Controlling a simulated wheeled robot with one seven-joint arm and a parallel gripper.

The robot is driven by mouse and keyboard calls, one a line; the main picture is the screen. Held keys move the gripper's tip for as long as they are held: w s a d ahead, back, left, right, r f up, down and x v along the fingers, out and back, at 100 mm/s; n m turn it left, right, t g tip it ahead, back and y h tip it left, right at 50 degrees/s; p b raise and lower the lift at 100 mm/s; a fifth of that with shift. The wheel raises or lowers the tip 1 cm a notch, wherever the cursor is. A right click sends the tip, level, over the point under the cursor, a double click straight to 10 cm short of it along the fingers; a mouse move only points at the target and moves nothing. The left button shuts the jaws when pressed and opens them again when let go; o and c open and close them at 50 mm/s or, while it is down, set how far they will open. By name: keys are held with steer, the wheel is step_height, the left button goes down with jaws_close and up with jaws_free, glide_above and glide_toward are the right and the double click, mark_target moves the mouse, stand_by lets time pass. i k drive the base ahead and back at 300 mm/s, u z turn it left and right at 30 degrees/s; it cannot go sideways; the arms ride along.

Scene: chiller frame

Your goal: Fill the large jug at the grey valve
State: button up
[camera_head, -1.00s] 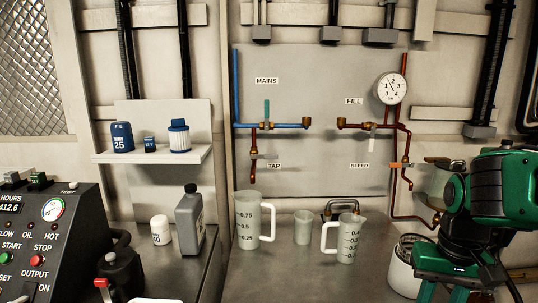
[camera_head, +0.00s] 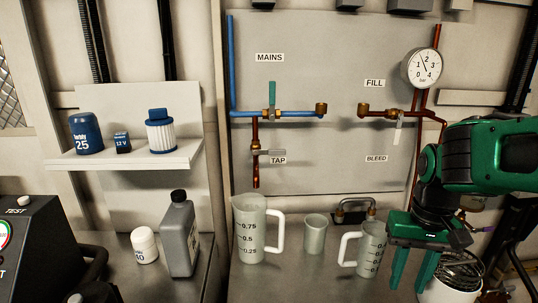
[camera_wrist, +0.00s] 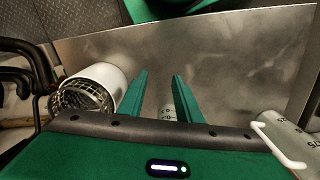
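The large jug (camera_head: 249,232), pale and translucent with marks up to 0.75, stands upright on the counter below the TAP outlet (camera_head: 256,183). Its handle points right. A grey lever (camera_head: 270,152) sits on the copper tap pipe; another pale grey lever (camera_head: 398,133) is on the FILL line. My gripper (camera_head: 411,275) is at the right, pointing down, well away from the large jug. Its fingers are apart and hold nothing, also in the wrist view (camera_wrist: 160,85). A marked jug with a white handle (camera_wrist: 290,132) shows at the wrist view's right edge; I cannot tell which jug.
A small jug (camera_head: 371,250) stands just left of my gripper. A plain cup (camera_head: 315,235) stands between the jugs. A white bucket (camera_head: 440,290) with wire inside is beside my gripper. A grey bottle (camera_head: 179,240) and white tub (camera_head: 145,246) are at left. The front counter is clear.

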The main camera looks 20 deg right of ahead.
mark_target(270, 151)
steer(key=k, duration=0.5)
steer(key=u, duration=0.55)
steer(key=k, duration=0.9)
steer(key=z, duration=0.5)
steer(key=i, duration=1)
steer(key=u, duration=0.05)
